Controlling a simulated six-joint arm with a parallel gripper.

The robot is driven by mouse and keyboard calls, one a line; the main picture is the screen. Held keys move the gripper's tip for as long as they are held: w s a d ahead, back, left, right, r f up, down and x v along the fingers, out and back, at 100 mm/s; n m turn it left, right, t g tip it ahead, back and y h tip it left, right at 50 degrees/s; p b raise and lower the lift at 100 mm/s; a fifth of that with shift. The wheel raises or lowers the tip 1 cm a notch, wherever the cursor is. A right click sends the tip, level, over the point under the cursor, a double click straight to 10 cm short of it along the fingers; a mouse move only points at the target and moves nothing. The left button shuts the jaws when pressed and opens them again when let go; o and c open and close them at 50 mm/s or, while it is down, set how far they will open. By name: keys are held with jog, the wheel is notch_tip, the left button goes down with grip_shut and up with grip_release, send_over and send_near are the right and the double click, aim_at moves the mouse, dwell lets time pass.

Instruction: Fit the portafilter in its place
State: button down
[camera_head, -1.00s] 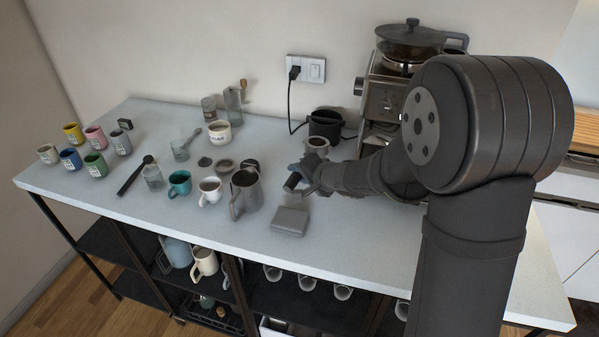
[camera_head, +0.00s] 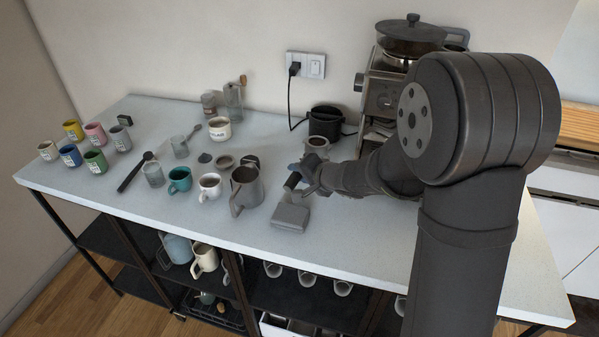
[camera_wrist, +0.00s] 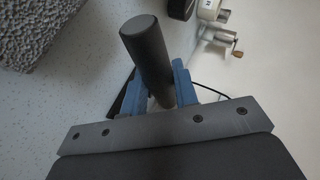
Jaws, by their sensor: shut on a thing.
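My gripper (camera_head: 306,172) is shut on the dark handle of the portafilter (camera_head: 293,181), above the counter in front of the espresso machine. In the wrist view the thick black handle (camera_wrist: 148,50) stands between the blue fingers (camera_wrist: 185,85), its end pointing away from the palm. A round metal rim (camera_head: 318,142) just beyond the fingers looks like the portafilter's head; the part between is hidden by the gripper. The espresso machine (camera_head: 380,98) stands against the wall on the right, its front and group area largely hidden by my arm.
A black container (camera_head: 325,122) stands behind the gripper. A grey block (camera_head: 290,218) and a metal pitcher (camera_head: 246,188) lie nearby at the front and left. Several mugs (camera_head: 95,162) fill the left side. A black cable runs from the socket (camera_head: 305,65).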

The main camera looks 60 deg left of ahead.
jog(key=shift+f, duration=1.45)
dwell(0.9)
jog(key=c, duration=1.1)
grip_release()
jog(key=shift+c, duration=0.2)
jog(key=shift+o, duration=0.4)
jog(key=shift+o, duration=0.3)
